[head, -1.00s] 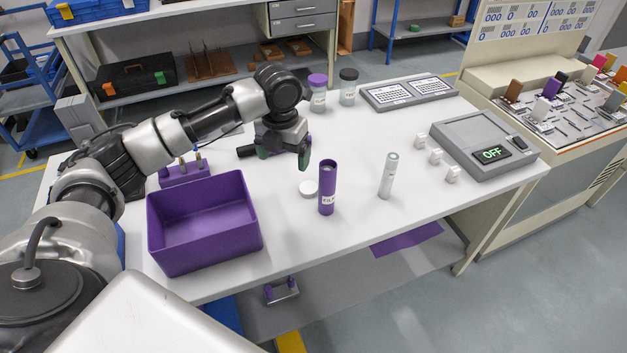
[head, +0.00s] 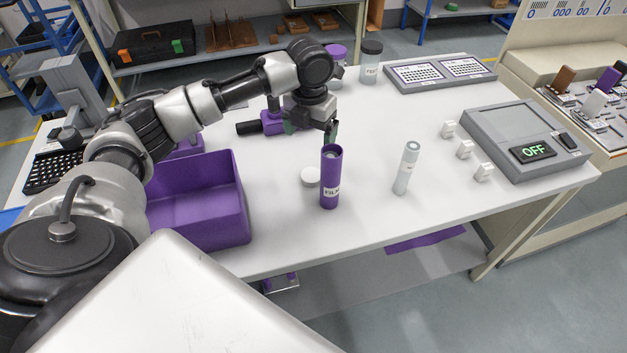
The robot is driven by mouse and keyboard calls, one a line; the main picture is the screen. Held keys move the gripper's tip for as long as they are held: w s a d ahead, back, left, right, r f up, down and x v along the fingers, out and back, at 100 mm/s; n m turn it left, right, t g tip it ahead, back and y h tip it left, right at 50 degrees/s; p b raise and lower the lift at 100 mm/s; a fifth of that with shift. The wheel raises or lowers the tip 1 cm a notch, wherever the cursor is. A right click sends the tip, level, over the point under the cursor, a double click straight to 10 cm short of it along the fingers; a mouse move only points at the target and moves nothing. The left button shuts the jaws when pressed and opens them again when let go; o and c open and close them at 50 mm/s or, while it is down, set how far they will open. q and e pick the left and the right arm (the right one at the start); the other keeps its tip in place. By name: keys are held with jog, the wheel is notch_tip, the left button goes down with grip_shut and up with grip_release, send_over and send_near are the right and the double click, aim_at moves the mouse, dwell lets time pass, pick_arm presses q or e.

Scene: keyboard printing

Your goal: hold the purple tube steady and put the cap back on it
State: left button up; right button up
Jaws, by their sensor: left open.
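The purple tube (head: 330,185) stands upright on the white table, its top end uncovered with a pale opening. A round white cap (head: 311,177) lies on the table just left of the tube. My left gripper (head: 311,128) is open and empty, beyond the tube and cap, with its right finger appearing just behind the tube's top. I cannot tell its exact height over the table. My right gripper is not in view.
A purple bin (head: 240,222) stands left of the cap. A slim grey-white tube (head: 406,168) stands to the right. Small white cubes (head: 465,149) and a grey device reading OFF (head: 525,140) are farther right. Two jars (head: 370,62) stand at the back.

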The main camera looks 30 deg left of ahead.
pick_arm(q)
notch_tip(320, 180, down, 3)
jog(key=shift+r+b, duration=0.2)
jog(key=shift+b, duration=0.7)
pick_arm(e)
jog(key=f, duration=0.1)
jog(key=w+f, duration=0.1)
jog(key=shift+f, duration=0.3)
pick_arm(q)
jog(key=shift+f, duration=0.1)
send_over(311, 174)
jog(key=shift+s+d+f, duration=0.1)
jog(key=shift+s+f, duration=0.05)
jog(key=shift+f, duration=1.2)
jog(key=shift+s+f, duration=0.1)
jog(key=shift+f, duration=1.25)
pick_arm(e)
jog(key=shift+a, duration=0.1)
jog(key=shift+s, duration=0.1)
pick_arm(q)
jog(key=f, duration=0.5)
jog(key=shift+w+f, duration=0.1)
jog(key=shift+w, duration=0.15)
jog(key=c, duration=1.1)
